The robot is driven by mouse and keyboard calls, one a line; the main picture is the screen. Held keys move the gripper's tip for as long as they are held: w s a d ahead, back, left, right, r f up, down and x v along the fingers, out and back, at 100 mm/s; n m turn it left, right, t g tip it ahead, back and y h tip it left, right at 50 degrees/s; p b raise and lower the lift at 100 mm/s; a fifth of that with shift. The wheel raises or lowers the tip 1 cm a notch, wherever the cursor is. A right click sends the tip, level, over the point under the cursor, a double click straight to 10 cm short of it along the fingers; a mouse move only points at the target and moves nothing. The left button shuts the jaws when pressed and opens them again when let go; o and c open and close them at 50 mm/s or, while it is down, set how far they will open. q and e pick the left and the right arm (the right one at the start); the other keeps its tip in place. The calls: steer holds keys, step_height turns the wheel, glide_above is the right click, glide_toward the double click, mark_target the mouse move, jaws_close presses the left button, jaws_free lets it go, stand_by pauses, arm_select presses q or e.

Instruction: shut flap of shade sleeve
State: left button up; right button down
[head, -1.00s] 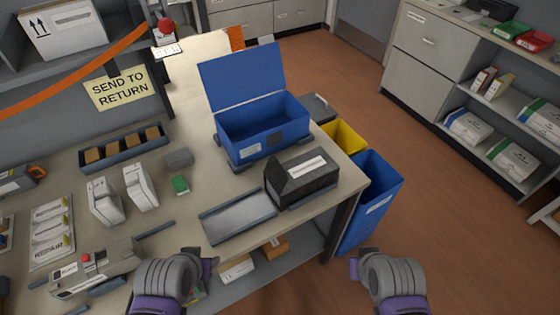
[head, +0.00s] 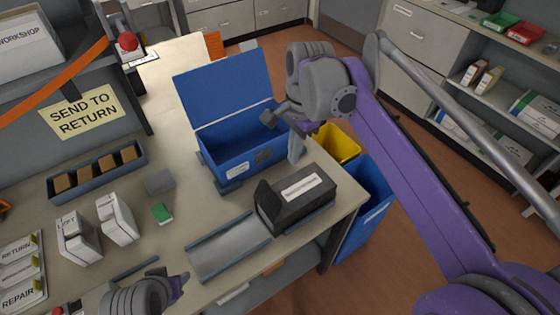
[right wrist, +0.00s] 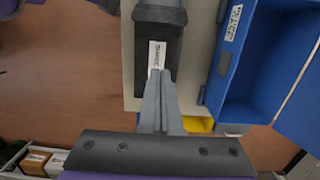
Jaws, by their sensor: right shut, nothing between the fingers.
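The shade sleeve (head: 310,207) is a dark box with a white label, lying near the bench's right edge. Its flap (head: 264,197) stands up at the left end. In the right wrist view the sleeve (right wrist: 157,55) is at top centre, with the wider dark flap end (right wrist: 160,14) at the top edge. My right gripper (head: 296,152) is shut and empty, pointing down above and behind the sleeve; in the right wrist view its fingertips (right wrist: 160,74) overlap the label's lower end. My left gripper (head: 180,280) is low at the bench's front; its jaws are unclear.
An open blue box (head: 240,150) with a raised lid stands just behind the sleeve. A grey tray (head: 228,247) lies to the sleeve's left. White cartons (head: 115,220) and a green block (head: 162,213) are further left. Yellow (head: 341,148) and blue (head: 352,238) bins stand off the right edge.

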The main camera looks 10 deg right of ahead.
mark_target(267, 200)
arm_select(q)
steer(key=shift+s+f, duration=0.2)
steer(key=shift+f, duration=0.15)
arm_select(e)
steer(key=f, duration=0.8)
steer(key=shift+s+a+f, duration=0.3)
steer(key=shift+a+f, duration=0.05)
steer(key=shift+a, duration=0.05)
arm_select(q)
steer(key=shift+r, duration=0.4)
arm_select(e)
steer(key=a, duration=0.1)
steer(key=s+a+r, duration=0.1)
steer(key=shift+a+r, duration=0.1)
steer(key=shift+a, duration=0.3)
arm_select(q)
steer(key=shift+w, duration=0.15)
arm_select(e)
steer(key=shift+s+a+r, duration=0.1)
steer(key=shift+a+r, duration=0.05)
steer(key=shift+a, duration=0.2)
arm_select(q)
steer(key=shift+r, duration=0.1)
